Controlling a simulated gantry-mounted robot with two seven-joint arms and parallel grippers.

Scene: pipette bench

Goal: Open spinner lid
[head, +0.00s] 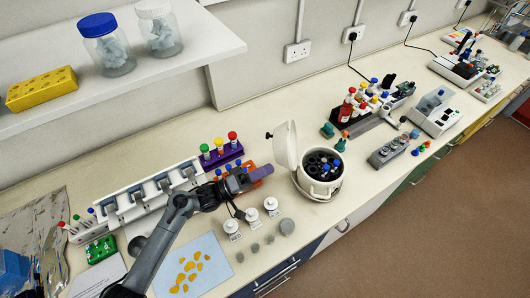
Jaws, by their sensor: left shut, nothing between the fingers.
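The spinner (333,189) is a round white centrifuge standing near the middle of the bench. Its lid (286,147) stands raised on the spinner's left side, tilted back. My left gripper (262,172) is shut and empty, to the left of the spinner and apart from the lid. My right gripper is not in view.
A purple rack with capped tubes (222,157) stands behind my left gripper. Several small white pieces (252,214) and grey weights lie in front of it. A shelf (140,60) with jars overhangs the back left. Bench space right of the spinner is partly clear.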

